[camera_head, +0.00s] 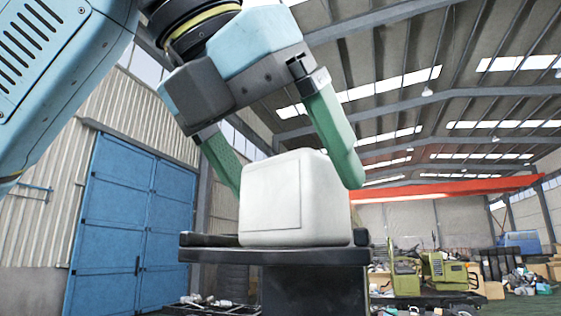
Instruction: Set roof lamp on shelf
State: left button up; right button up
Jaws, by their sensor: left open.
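A white, rounded, box-shaped object (295,205), which looks to be the roof lamp, stands upright on a dark shelf (275,257) in the head view. Its underside seems to rest on the shelf top. My left gripper (297,182) points down over it, with green fingers spread wide. One finger is at the lamp's left side, partly hidden behind it, and the other is by its upper right edge. I cannot tell whether either finger touches it. My right gripper is not in view.
The shelf top has a raised dark edge at the left and right of the lamp. Blue doors (133,225) are at the back left. A yellow-green machine (447,270) and clutter stand far back right. The space right of the lamp is open.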

pick_arm(q)
jog(key=shift+r, duration=0.1)
jog(key=shift+a+r, duration=0.1)
jog(key=shift+r, duration=0.15)
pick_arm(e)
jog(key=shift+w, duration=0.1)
pick_arm(q)
jog(key=v, duration=1.1)
jog(key=shift+s+r, duration=0.2)
jog(key=shift+s, duration=0.05)
jog(key=shift+a, duration=0.15)
